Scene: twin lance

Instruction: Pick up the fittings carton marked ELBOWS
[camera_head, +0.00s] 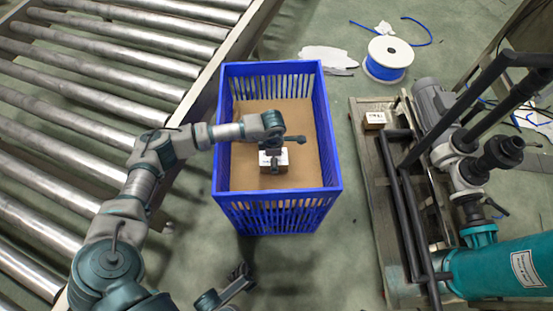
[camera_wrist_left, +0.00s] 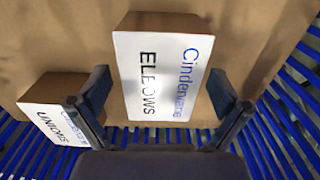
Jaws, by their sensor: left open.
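The ELBOWS carton (camera_wrist_left: 160,78) is a brown box with a white label, in the left wrist view. The UNIONS carton (camera_wrist_left: 58,112) lies left of it. My left gripper (camera_wrist_left: 160,96) is open and empty, with one finger on each side of the ELBOWS carton in the picture; contact cannot be told. In the head view my left gripper (camera_head: 281,150) is inside the blue crate (camera_head: 329,165), over a white-labelled carton (camera_head: 284,158) whose marking I cannot read. The gripper hides part of it. My right gripper (camera_head: 240,280) is near the bottom edge, outside the crate.
The crate has slatted walls and a brown floor, mostly bare. A roller conveyor (camera_head: 75,70) stands left. A pump unit (camera_head: 450,150) on a pallet is at right, with a small labelled box (camera_head: 374,119). A blue cable spool (camera_head: 388,58) stands behind the crate.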

